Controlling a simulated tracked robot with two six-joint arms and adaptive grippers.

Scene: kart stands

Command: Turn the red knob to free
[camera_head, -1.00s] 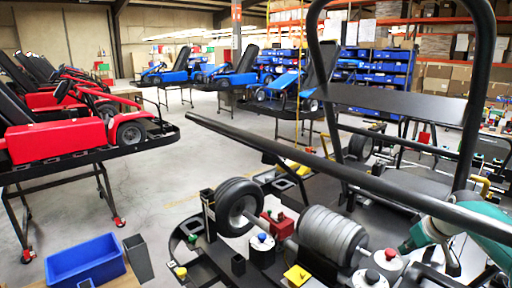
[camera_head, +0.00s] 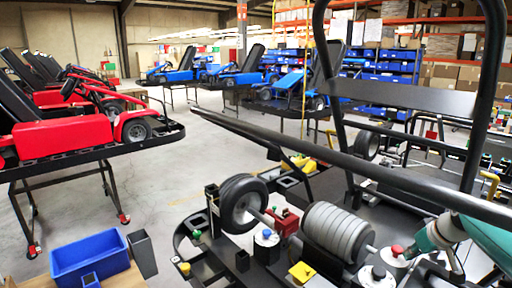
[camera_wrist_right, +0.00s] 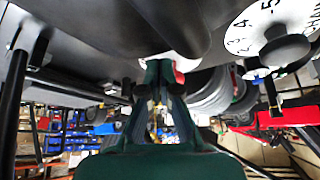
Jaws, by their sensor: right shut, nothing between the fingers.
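The red knob (camera_head: 397,250) sits on a white round dial at the lower right of the head view. In the right wrist view a bit of its red (camera_wrist_right: 180,76) shows just beyond my fingertips, against a white disc. My right gripper (camera_head: 410,249) comes in from the right with its tips close beside the knob. Its teal fingers (camera_wrist_right: 160,66) are together and hold nothing. I cannot tell whether they touch the knob. The knob's marking and the free position cannot be read. My left gripper is not in view.
A dark knob on a white dial (camera_head: 378,272) is close by; a blue knob (camera_head: 266,235) stands further left. The right wrist view shows a numbered dial with a grey knob (camera_wrist_right: 285,50). A long black bar (camera_head: 330,155) crosses above. Grey ribbed cylinder (camera_head: 338,231) is left of the red knob.

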